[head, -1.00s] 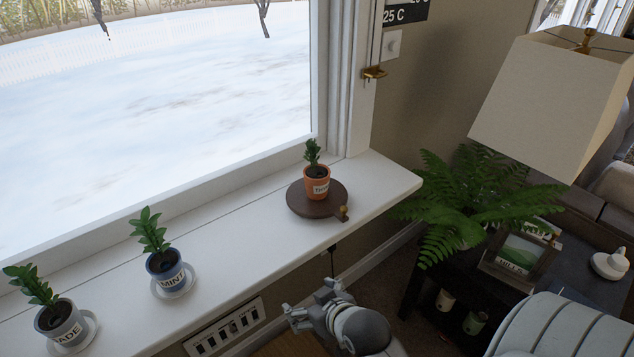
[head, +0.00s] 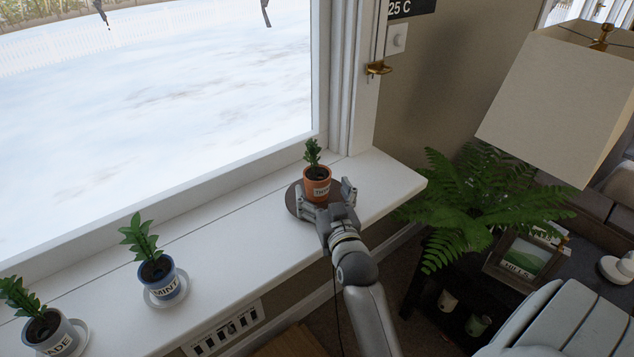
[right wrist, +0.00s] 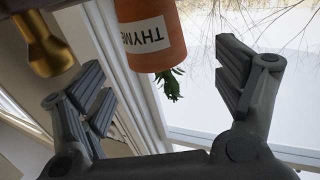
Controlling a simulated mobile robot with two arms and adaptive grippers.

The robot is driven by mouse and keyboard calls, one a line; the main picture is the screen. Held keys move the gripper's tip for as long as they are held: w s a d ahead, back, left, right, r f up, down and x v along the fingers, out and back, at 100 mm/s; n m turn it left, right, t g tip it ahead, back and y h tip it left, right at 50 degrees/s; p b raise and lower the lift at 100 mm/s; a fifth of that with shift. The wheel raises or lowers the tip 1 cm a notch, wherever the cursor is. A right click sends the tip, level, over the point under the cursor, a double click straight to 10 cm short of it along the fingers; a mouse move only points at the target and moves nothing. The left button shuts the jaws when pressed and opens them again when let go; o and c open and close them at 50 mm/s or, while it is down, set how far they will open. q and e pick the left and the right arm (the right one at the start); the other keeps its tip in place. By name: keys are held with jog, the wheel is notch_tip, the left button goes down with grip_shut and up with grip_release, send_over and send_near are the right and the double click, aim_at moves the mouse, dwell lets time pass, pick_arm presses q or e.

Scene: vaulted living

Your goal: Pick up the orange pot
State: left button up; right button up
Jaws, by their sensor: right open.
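The orange pot (head: 316,186) holds a small green plant and bears a white label. My left gripper is not in view.
A blue MINT pot (head: 158,278) and a grey-blue pot (head: 48,334) stand on saucers along the sill (head: 225,235) to the left. A fern (head: 480,205), a framed picture (head: 525,258) and a lampshade (head: 560,95) are at the right. The window is behind the sill.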

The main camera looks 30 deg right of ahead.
jog(key=shift+x, duration=0.8)
jog(key=shift+d+f+p+x, duration=0.1)
jog(key=shift+f+p+x, duration=0.1)
jog(key=shift+x, duration=1.1)
jog(key=shift+d+f+p+x, duration=0.1)
jog(key=shift+p+x, duration=0.05)
jog(key=shift+x, duration=1.15)
jog(key=shift+s, duration=0.15)
jog(key=shift+c, duration=0.4)
jog(key=shift+r, duration=0.1)
jog(key=c, duration=1.3)
